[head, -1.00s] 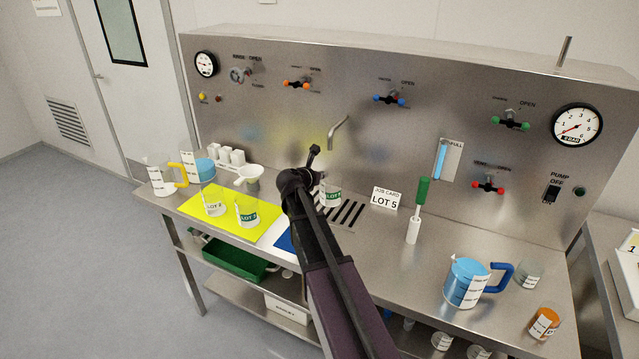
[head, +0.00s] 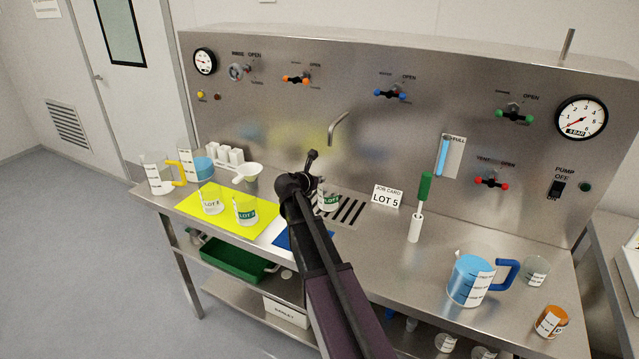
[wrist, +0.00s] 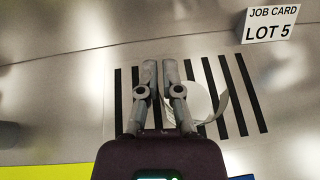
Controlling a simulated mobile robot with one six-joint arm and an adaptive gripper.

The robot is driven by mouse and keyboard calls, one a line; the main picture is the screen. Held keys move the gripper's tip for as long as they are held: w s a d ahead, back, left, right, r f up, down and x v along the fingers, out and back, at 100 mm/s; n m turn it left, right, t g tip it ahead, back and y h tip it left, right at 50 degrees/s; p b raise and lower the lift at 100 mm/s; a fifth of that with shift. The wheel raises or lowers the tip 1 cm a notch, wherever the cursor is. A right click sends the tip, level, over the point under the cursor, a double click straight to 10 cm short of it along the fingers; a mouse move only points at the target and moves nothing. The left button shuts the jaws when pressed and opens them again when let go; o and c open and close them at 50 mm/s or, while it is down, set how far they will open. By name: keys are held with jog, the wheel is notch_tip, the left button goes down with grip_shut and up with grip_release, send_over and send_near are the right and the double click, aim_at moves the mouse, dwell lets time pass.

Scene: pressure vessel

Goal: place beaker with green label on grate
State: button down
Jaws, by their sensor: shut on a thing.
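A clear beaker with a green label (head: 330,202) is at my gripper, over the grate (head: 349,213) in the bench top. My gripper (wrist: 161,68) is shut on the beaker. In the wrist view, the round outline of the beaker (wrist: 203,103) shows just right of the fingers, above the dark slots of the grate (wrist: 240,95). In the head view my arm hides the fingers and the left part of the beaker. I cannot tell whether the beaker's base touches the grate.
A job card reading LOT 5 (head: 388,196) stands right of the grate. A yellow mat (head: 228,222) with two labelled beakers lies left, beside a blue mat (head: 291,240). A spout (head: 337,128) juts from the panel behind. A green-handled tool (head: 424,188) stands farther right.

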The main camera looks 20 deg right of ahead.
jog(key=shift+f, duration=0.1)
jog(key=c, duration=0.8)
grip_release()
jog(key=shift+r, duration=0.2)
jog(key=p+v, duration=0.4)
jog(key=v, duration=0.8)
jog(key=shift+p, duration=0.35)
jog(key=shift+f, duration=0.2)
jog(key=s+a+f+m+g+y, duration=0.1)
jog(key=s+f+m, duration=0.1)
jog(key=s+m, duration=0.1)
jog(key=s+a+f+m+g+y, duration=0.1)
jog(key=s+a+f+m+y, duration=0.1)
jog(key=s+f+m, duration=0.1)
jog(key=s+a+f+m+g+y, duration=0.1)
jog(key=s+f+m, duration=0.1)
jog(key=s+m, duration=0.2)
jog(key=shift+s+a+f+m+g+y, duration=0.1)
jog(key=shift+s+f+m+g+y, duration=0.1)
jog(key=shift+m, duration=0.4)
jog(key=shift+s+a+f+m+g+y, duration=0.1)
jog(key=shift+s+m+g, duration=0.1)
jog(key=shift+m, duration=0.4)
jog(key=s+a+f+m+g+y, duration=0.3)
jog(key=s+a+m+y, duration=0.3)
jog(key=s+a+m, duration=0.4)
jog(key=shift+s+f+m+y, duration=0.3)
jog(key=shift+s+f+m, duration=0.1)
jog(key=shift+s+m, duration=0.6)
